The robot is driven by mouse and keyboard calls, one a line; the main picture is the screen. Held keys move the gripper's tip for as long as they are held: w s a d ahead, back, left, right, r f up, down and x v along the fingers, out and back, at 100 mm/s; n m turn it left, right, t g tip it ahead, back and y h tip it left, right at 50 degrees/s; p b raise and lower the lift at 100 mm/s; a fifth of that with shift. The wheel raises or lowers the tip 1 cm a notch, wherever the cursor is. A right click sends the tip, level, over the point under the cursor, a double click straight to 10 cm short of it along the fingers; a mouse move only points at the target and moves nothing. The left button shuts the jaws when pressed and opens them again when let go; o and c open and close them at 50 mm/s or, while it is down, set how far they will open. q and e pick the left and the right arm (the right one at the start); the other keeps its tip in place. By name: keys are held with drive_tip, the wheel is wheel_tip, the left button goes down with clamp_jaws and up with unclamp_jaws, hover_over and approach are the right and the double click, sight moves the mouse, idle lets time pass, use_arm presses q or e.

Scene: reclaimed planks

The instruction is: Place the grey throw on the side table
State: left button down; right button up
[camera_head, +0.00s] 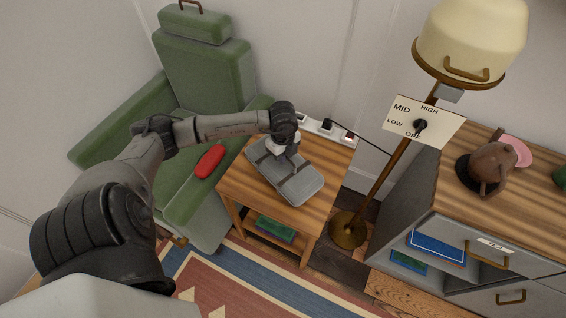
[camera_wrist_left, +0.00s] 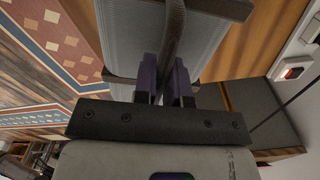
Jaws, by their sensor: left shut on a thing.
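The grey throw (camera_head: 296,182) is a folded, flat bundle with dark straps. In the head view it lies on or just over the top of the wooden side table (camera_head: 325,158); I cannot tell whether it is fully resting there. My left gripper (camera_head: 277,148) is above the throw's upper left end. In the left wrist view the left gripper (camera_wrist_left: 166,90) is shut on a dark strap of the grey throw (camera_wrist_left: 120,45), which fills the upper middle. My right gripper is not in view.
A green armchair (camera_head: 205,70) with a red object (camera_head: 209,161) on it stands left of the table. A floor lamp (camera_head: 348,228) and a grey cabinet (camera_head: 400,195) stand to the right. A patterned rug (camera_head: 215,280) lies in front.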

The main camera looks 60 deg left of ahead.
use_arm(q)
drive_tip(key=shift+f+b, duration=0.85)
drive_tip(key=shift+f, duration=1.15)
drive_tip(key=shift+f, duration=0.1)
drive_tip(key=c, duration=1.2)
unclamp_jaws()
